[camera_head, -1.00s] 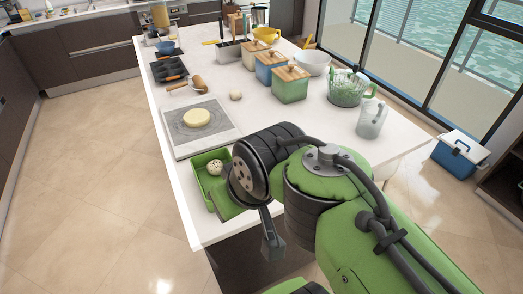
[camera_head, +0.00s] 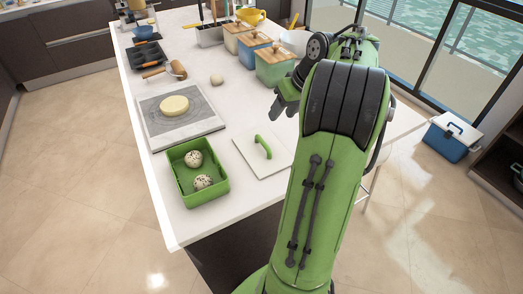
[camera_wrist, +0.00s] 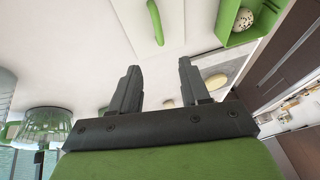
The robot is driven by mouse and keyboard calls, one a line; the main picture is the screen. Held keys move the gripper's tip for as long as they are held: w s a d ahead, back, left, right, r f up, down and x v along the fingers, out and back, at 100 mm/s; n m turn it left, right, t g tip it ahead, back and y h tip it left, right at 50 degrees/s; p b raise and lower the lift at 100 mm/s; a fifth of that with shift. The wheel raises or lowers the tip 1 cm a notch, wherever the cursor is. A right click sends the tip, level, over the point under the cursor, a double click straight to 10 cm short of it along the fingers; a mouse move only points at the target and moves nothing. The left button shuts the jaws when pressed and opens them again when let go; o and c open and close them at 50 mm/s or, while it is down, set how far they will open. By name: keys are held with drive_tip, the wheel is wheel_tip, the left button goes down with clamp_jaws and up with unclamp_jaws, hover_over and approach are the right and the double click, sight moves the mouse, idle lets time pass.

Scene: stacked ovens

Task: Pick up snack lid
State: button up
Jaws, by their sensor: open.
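The snack lid (camera_head: 261,166) is a flat white square with a green arched handle (camera_head: 263,147). It lies on the white counter just right of an open green box (camera_head: 190,196) holding two speckled balls. In the wrist view the lid (camera_wrist: 178,22) and its green handle (camera_wrist: 155,22) show at the top, beyond the fingertips. My gripper (camera_head: 284,104) is above the counter, behind and to the right of the lid, partly hidden by my arm. In the wrist view my gripper (camera_wrist: 158,68) is open, with nothing between its fingers.
A grey board with round dough (camera_head: 174,106) lies behind the green box. A rolling pin (camera_head: 166,70), a small ball (camera_head: 217,79) and wooden-lidded canisters (camera_head: 275,66) stand farther back. A blue cooler (camera_head: 452,136) is on the floor at right.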

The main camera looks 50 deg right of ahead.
sight(263, 141)
drive_tip(key=b+x, duration=0.6)
drive_tip(key=x, duration=1)
drive_tip(key=shift+s, duration=0.15)
drive_tip(key=shift+s+r, duration=0.1)
drive_tip(key=shift+c, duration=0.7)
clamp_jaws()
